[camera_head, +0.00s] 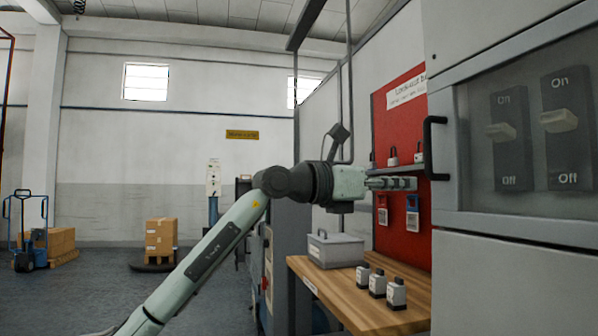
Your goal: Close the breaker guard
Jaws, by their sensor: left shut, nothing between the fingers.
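The breaker guard (470,190) is a framed see-through panel on the grey cabinet at the right. Two switches marked On and Off, a left one (503,132) and a right one (559,119), show behind it. A black upright handle (428,150) stands at the guard's left edge. I cannot tell whether the guard is flush or slightly ajar. My left gripper (412,184) is shut and empty, pointing right, with its fingertips near the handle's lower end. I cannot tell whether they touch it. My right gripper is out of view.
A red board (405,235) with padlocks and tags hangs behind my left gripper. Below it, a wooden bench (335,289) holds a grey box (335,250) and three small padlock-like items (377,285). Open floor lies at the left, with cartons (160,238) farther back.

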